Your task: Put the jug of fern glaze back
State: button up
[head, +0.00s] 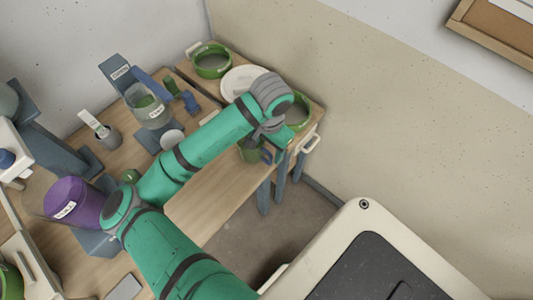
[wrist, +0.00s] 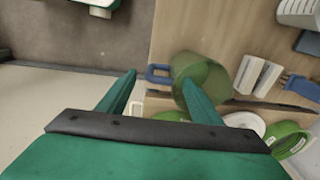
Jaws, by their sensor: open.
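A green jug (wrist: 207,72) with a blue handle (wrist: 160,73) stands near the table edge in the wrist view. In the head view the jug (head: 247,152) is partly hidden behind my arm. My gripper (wrist: 160,77) is open, and its fingertips appear on either side of the blue handle. One finger overlaps the jug's wall in the picture; I cannot tell whether it touches. In the head view my gripper (head: 277,137) is close to the jug at the table's right edge. No label on the jug is readable.
Green buckets (head: 212,62) and a white round lid (head: 240,82) sit at the table's far end. A tilted glass vessel with green contents (head: 150,108) and a purple labelled bucket (head: 78,203) stand left. Bare tabletop (head: 205,190) shows beside my arm.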

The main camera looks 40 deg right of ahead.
jog(key=shift+s+r, duration=0.15)
jog(key=shift+r, duration=2.6)
